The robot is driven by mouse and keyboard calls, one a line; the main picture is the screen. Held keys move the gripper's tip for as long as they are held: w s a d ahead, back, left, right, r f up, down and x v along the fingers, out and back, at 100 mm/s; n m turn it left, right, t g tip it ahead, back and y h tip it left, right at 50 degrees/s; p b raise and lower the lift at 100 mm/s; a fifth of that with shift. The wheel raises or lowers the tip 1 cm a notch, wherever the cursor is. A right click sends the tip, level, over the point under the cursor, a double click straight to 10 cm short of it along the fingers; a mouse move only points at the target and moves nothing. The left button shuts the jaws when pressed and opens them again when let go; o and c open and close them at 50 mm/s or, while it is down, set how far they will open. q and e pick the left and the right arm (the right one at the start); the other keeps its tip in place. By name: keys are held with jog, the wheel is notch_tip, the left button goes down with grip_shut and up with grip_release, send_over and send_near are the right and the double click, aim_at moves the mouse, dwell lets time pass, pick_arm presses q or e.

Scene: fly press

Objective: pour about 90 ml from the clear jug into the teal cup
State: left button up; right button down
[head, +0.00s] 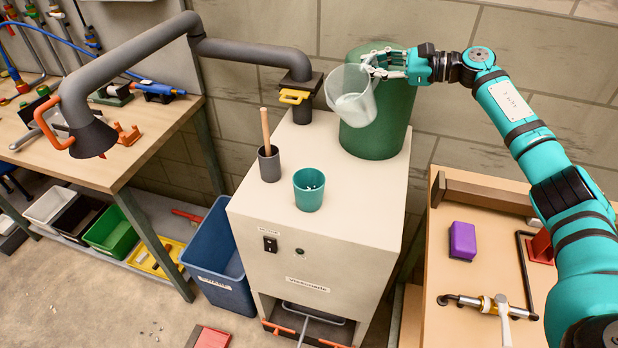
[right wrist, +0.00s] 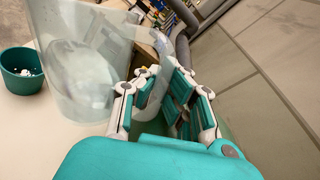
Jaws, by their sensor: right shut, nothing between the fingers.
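The clear jug (head: 349,88) is tilted in front of the green drum at the back of the cabinet top. It also shows large in the right wrist view (right wrist: 80,60). A paler patch shows low inside it; I cannot tell how much it holds. The teal cup (head: 309,191) stands upright nearer the cabinet's front, with small white bits inside; it shows at the left of the right wrist view (right wrist: 22,72). My right gripper (head: 376,64) is at the jug's handle (right wrist: 155,88), fingers shut with nothing clamped between them. My left gripper is out of view.
A dark grey pot with a wooden stick (head: 269,163) stands left of the cup on the cabinet (head: 345,215). The green drum (head: 392,120) stands behind the jug. A grey pipe (head: 140,60) arches at left. A purple block (head: 462,241) lies on the right bench.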

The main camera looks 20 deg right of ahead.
jog(key=shift+r, duration=0.15)
jog(key=shift+w+d+r, duration=0.2)
jog(key=shift+d+r, duration=0.1)
jog(key=shift+r, duration=0.25)
jog(key=shift+w+d+r+m+y, duration=0.2)
jog(key=shift+d+r+m+y, duration=0.2)
jog(key=shift+d, duration=0.1)
jog(key=shift+w+d+r+m+y, duration=0.2)
jog(key=shift+d+r+m+y, duration=0.1)
jog(key=shift+d+r+m, duration=0.15)
jog(key=shift+w+d+r+m+g+y, duration=0.1)
jog(key=shift+d+r+m+g+y, duration=0.25)
jog(key=shift+d, duration=0.1)
jog(key=shift+d+f+m+y+b, duration=0.3)
jog(key=shift+m+b, duration=0.2)
jog(key=shift+b, duration=0.2)
jog(key=shift+d+r+b, duration=0.1)
jog(key=shift+r+b, duration=0.05)
jog(key=shift+b, duration=0.15)
jog(key=shift+m+y, duration=0.25)
jog(key=shift+m, duration=0.05)
jog(key=shift+r, duration=0.1)
